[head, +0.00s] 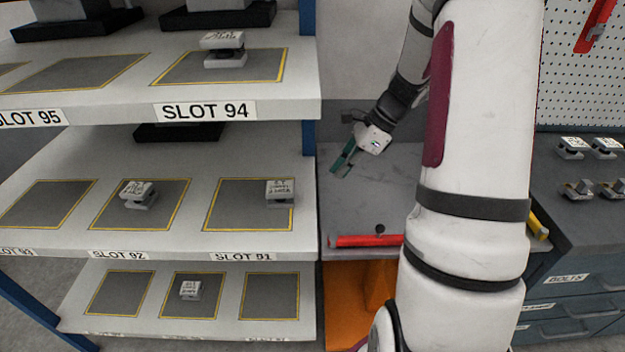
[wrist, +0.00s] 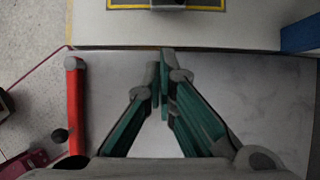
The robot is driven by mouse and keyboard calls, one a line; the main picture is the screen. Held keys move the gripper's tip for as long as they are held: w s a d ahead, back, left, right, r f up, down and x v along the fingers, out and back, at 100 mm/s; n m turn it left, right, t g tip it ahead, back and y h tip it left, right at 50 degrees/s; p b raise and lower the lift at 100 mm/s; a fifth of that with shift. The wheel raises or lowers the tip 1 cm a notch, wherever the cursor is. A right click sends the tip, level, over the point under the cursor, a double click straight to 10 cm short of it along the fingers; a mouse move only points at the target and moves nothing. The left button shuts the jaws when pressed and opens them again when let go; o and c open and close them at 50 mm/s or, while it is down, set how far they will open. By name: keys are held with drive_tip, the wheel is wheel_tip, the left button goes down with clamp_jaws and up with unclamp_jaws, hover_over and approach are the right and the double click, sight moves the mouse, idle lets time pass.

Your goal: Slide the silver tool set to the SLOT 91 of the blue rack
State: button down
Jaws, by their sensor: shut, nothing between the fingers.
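The blue rack (head: 308,18) has blue posts and white shelves. The SLOT 91 label (head: 242,257) is on the middle shelf's front edge, below a grey, yellow-bordered pad (head: 238,207). A silver tool set (head: 280,192) with a white lettered top stands at that pad's right side, over its yellow border. Its grey lower part (wrist: 168,5) is cut by the top edge of the wrist view. My gripper (head: 341,164) has green fingers and is right of the shelf, over a grey worktop. In the wrist view the fingertips (wrist: 159,65) are together and empty, apart from the tool set.
A similar tool (head: 139,194) stands at SLOT 92, others on the shelves above (head: 224,50) and below (head: 190,290). A red bar (head: 366,241) lies on the worktop's front edge (head: 345,212). A drawer cabinet (head: 575,245) with several tools stands right.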

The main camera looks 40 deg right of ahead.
sight(287, 190)
drive_tip(key=b+x, duration=0.1)
drive_tip(key=x, duration=0.8)
drive_tip(key=shift+a+f, duration=0.15)
drive_tip(key=shift+f, duration=0.15)
drive_tip(key=shift+w+a+r, duration=0.25)
drive_tip(key=shift+w+a, duration=0.45)
drive_tip(key=shift+a, duration=0.3)
drive_tip(key=shift+w+a, duration=0.4)
drive_tip(key=shift+a, duration=0.15)
drive_tip(key=shift+a, duration=0.1)
drive_tip(key=shift+w+a, duration=0.5)
drive_tip(key=shift+a, duration=0.25)
drive_tip(key=shift+w+a, duration=0.5)
drive_tip(key=shift+a, duration=0.2)
drive_tip(key=shift+w+a, duration=0.5)
drive_tip(key=shift+a, duration=0.25)
